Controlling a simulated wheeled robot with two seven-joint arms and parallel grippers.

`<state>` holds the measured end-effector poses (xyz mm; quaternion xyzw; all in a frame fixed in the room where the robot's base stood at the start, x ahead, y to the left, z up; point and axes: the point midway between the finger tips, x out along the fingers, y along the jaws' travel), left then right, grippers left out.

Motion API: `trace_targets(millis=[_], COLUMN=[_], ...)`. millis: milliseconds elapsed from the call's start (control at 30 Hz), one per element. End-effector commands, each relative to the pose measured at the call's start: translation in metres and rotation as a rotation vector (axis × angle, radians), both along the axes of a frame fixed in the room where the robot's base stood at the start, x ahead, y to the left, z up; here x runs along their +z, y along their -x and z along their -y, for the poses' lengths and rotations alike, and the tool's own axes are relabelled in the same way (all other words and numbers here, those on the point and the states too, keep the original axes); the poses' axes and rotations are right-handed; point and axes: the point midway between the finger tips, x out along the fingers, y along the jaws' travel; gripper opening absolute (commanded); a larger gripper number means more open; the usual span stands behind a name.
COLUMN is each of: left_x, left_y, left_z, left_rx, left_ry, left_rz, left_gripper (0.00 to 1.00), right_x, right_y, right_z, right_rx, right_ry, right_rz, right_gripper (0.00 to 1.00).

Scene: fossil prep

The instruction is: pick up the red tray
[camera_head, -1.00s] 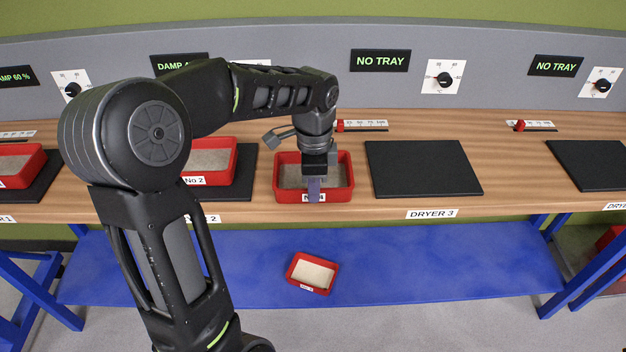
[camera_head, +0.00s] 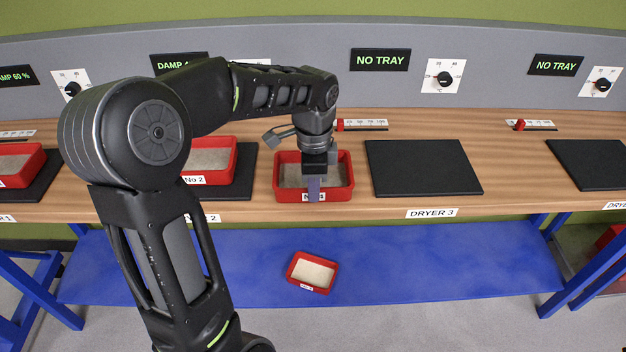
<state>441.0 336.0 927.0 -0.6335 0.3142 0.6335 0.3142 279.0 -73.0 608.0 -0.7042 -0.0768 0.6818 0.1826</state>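A red tray (camera_head: 342,190) with pale grainy material in it and a white label on its front wall sits on the wooden bench, left of the bare Dryer 3 pad. My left gripper (camera_head: 314,188) points down at the tray's front wall, with one finger showing in front of the wall and over part of the label. The other finger is hidden, so whether they are closed on the wall cannot be seen. The tray sits level on the bench. My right gripper is not in view.
Another red tray (camera_head: 223,180) sits on the Dryer 2 pad, partly behind my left arm. A red tray (camera_head: 14,180) stands at the far left. A small red tray (camera_head: 292,272) lies on the blue lower shelf (camera_head: 420,265). The Dryer 3 pad (camera_head: 425,168) is empty.

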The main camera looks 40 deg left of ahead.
Motion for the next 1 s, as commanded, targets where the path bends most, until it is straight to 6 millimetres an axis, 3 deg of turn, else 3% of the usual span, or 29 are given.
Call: trace_targets(millis=[267,700,1000], left_x=[0.008,0.083,0.101], left_y=[-0.001,-0.001,0.000], left_z=[0.000,0.000,0.000], left_rx=[0.000,0.001,0.000], left_ry=[-0.001,0.000,0.000], left_rz=[0.003,0.005,0.001], left_gripper=[0.00,0.00,0.00], right_x=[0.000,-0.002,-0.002], right_y=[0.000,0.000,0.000], right_z=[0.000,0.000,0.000], right_rx=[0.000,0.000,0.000], right_ry=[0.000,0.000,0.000], right_rz=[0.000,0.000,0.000], right_gripper=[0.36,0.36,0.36])
